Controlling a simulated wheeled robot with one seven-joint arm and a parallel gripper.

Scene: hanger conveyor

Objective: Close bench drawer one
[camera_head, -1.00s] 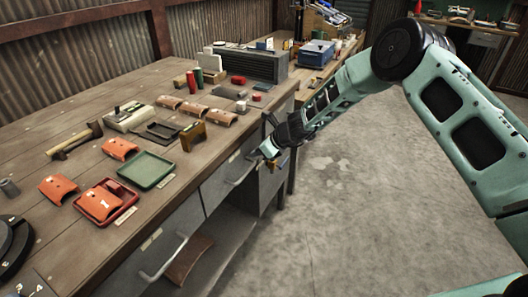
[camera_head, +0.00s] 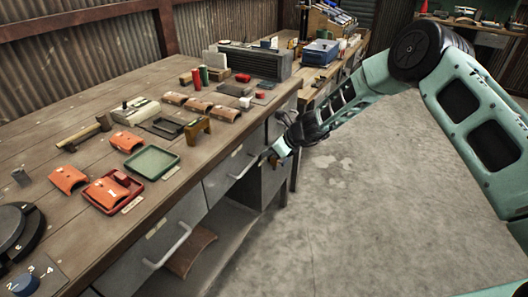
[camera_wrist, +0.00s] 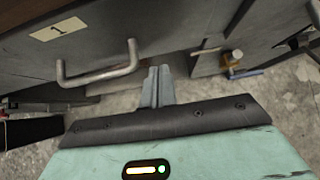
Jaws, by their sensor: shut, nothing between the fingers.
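Bench drawer one (camera_wrist: 60,32) carries a label marked 1 and a bent bar handle in the wrist view. In the head view its grey front (camera_head: 222,182) is under the far part of the bench top, with the handle (camera_head: 243,166) on it. How far the drawer stands out is hard to tell. My gripper (camera_head: 268,158) is just to the right of that handle. In the wrist view its two fingers (camera_wrist: 158,72) are together and empty, beside the handle's right end and apart from it in the picture.
A second drawer handle (camera_head: 168,247) is nearer along the bench. The bench top holds a green tray (camera_head: 135,168), a red tray (camera_head: 128,203) with an orange cover, and a hammer (camera_head: 85,134). An orange-brown fitting (camera_wrist: 230,62) is right of my fingers. The floor (camera_head: 350,220) is clear.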

